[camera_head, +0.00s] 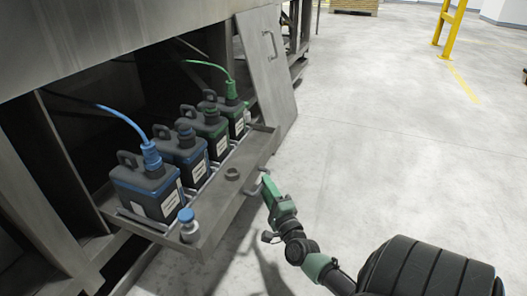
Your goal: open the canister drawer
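The canister drawer (218,207) is a grey metal tray that sticks out from under the machine. Several dark canisters stand in a row in it, a blue-topped one (146,188) nearest and a green-topped one (227,112) farthest. The drawer handle (259,188) is a small metal bracket on the drawer's front edge. My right gripper (266,181), green and dark, has its tips right at the handle. The fingers are too small to tell whether they are shut on it. My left gripper is not in view.
Blue and green hoses run to two canisters. An open metal panel (268,75) stands behind the drawer. The concrete floor (400,160) at right is clear.

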